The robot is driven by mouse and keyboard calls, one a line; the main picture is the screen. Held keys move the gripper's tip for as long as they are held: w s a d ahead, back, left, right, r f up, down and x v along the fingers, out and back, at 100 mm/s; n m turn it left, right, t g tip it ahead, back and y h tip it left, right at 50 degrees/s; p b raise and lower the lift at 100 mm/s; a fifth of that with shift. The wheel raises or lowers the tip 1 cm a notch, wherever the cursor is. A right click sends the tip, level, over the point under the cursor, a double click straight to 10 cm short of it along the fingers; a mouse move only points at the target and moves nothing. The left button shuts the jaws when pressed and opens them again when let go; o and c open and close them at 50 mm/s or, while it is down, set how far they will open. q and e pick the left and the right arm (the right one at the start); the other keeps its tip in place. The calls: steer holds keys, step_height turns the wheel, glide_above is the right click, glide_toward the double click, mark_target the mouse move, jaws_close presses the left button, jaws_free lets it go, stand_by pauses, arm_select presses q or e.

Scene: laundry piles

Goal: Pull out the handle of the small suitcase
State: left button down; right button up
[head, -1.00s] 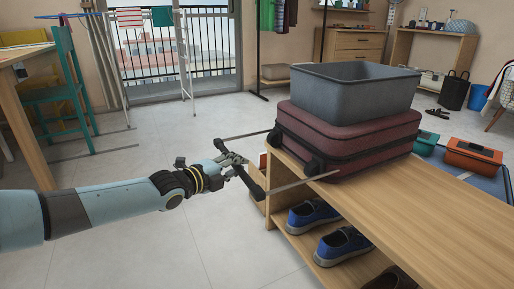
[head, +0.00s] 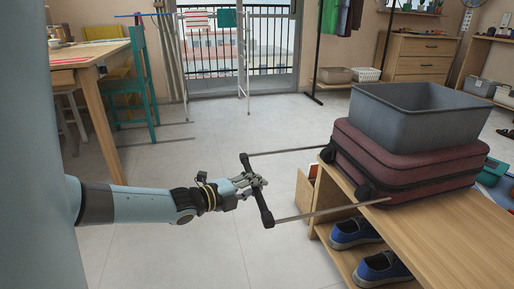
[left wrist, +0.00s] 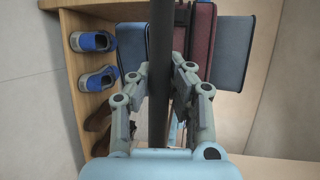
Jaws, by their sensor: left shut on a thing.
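The small maroon suitcase (head: 405,168) lies flat on the wooden bench, with the grey bin (head: 415,118) on top of it. Its handle (head: 265,212) is a dark crossbar on two thin metal rods (head: 318,215), standing well out to the left of the case. My left gripper (head: 249,184) is shut on the middle of the crossbar. In the left wrist view the crossbar (left wrist: 159,60) runs upright between the gripper fingers (left wrist: 160,85). The suitcase (left wrist: 203,38) shows behind it, partly hidden. My right gripper is not in view.
The bench (head: 445,222) has blue shoes (head: 355,233) on the shelf below. The floor (head: 200,250) around my left arm is clear. A table (head: 85,55) and teal chair (head: 140,75) stand at the back left, with a drying rack near the window.

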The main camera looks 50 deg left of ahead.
arm_select(q)
steer(key=c, duration=1.4)
jaws_free()
steer(key=shift+s+a+f, duration=0.15)
steer(key=shift+s+f, duration=0.05)
steer(key=shift+s, duration=0.2)
steer(key=shift+o, duration=1.1)
steer(key=shift+r, duration=0.1)
steer(key=s+r, duration=0.2)
steer(key=s, duration=0.9)
steer(key=shift+s, duration=0.35)
